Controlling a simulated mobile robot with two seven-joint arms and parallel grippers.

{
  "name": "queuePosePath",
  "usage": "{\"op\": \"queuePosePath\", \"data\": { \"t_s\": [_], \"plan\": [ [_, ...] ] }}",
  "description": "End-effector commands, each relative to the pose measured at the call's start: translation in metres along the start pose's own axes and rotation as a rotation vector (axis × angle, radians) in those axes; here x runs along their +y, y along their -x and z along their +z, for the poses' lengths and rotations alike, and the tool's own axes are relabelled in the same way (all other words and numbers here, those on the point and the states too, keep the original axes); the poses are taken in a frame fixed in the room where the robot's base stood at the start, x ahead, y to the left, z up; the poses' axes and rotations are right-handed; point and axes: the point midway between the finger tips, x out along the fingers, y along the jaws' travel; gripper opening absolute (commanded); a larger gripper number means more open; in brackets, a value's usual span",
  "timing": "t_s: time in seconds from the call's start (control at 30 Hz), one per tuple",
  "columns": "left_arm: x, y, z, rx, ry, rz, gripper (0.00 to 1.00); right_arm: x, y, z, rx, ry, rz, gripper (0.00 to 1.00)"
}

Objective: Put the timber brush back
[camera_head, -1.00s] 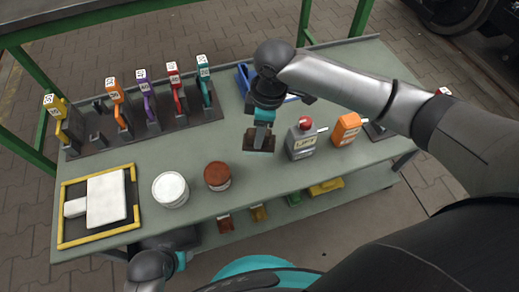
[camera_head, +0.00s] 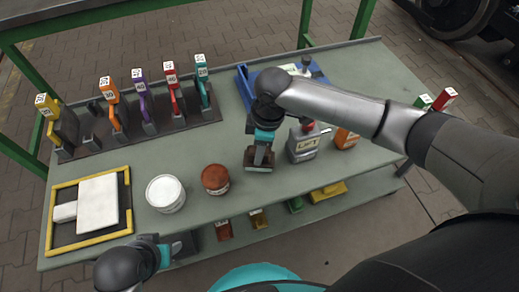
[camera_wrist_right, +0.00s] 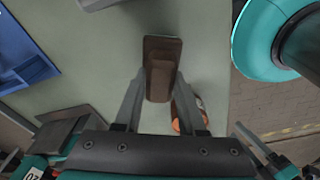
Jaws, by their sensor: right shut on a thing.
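The timber brush, a brown block (camera_head: 259,159), is in my right gripper (camera_head: 261,148), over the bench top left of the grey can. It also shows in the right wrist view (camera_wrist_right: 161,68), where the two fingers of my right gripper (camera_wrist_right: 158,95) close on its sides. I cannot tell whether the brush touches the bench. My left gripper (camera_head: 178,248) is low at the front edge of the bench, and its fingers are not clear enough to show whether they are open.
On the bench (camera_head: 225,226) stand a grey can (camera_head: 303,145), an orange bottle (camera_head: 346,138), a rust-brown tin (camera_head: 215,179) and a white tub (camera_head: 165,194). A yellow-edged tray (camera_head: 124,205) lies left. A blue tray (camera_head: 243,82) and a rack (camera_head: 95,145) of coloured-handled tools stand behind.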

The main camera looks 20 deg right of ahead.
Motion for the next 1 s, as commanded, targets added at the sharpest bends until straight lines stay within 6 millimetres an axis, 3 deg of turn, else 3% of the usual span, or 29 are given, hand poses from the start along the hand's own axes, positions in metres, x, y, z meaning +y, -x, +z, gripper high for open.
{"op": "queuePosePath", "data": {
  "t_s": [0.27, 0.3, 0.57, 1.0],
  "plan": [
    [0.000, 0.000, 0.000, -0.002, 0.000, 0.000, 0.50, 0.000, -0.002, 0.000, 0.000, 0.000, -0.001, 0.00],
    [0.000, -0.001, 0.001, -0.002, 0.000, 0.000, 0.50, 0.000, -0.003, 0.000, -0.001, 0.000, -0.001, 0.41],
    [0.000, -0.001, 0.001, -0.001, 0.000, 0.000, 0.50, 0.000, -0.002, 0.000, 0.000, 0.000, -0.001, 0.70],
    [0.000, -0.003, 0.001, -0.006, -0.001, 0.000, 0.50, 0.000, 0.009, 0.000, 0.000, -0.001, 0.001, 0.70]
  ]
}}
